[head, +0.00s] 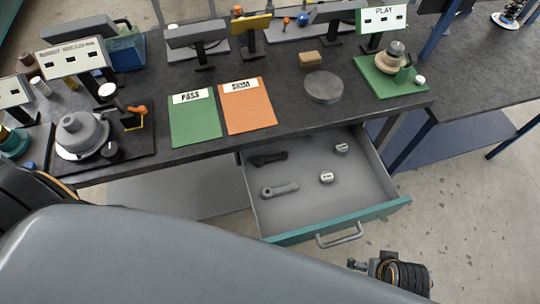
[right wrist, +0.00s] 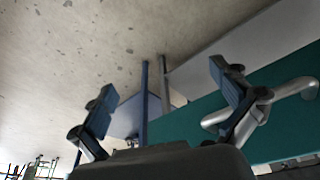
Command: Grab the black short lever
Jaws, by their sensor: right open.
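The black short lever (head: 268,159) lies flat in the open drawer (head: 385,209), near its back left corner. My right gripper (head: 358,265) is outside the drawer, in front of and to the right of its handle (head: 340,237). In the right wrist view, the gripper's two fingers (right wrist: 163,77) are spread apart with nothing between them. The drawer's teal front (right wrist: 275,78) and handle (right wrist: 300,87) show beyond the right finger there. The lever is not visible in that view. My left gripper is not in view.
A longer grey lever (head: 280,189) lies in front of the black one. Two small whitish parts (head: 326,177) (head: 341,148) lie to the right in the drawer. The table (head: 290,104) overhangs the drawer's back. Green (head: 195,121) and orange (head: 247,106) mats lie above.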

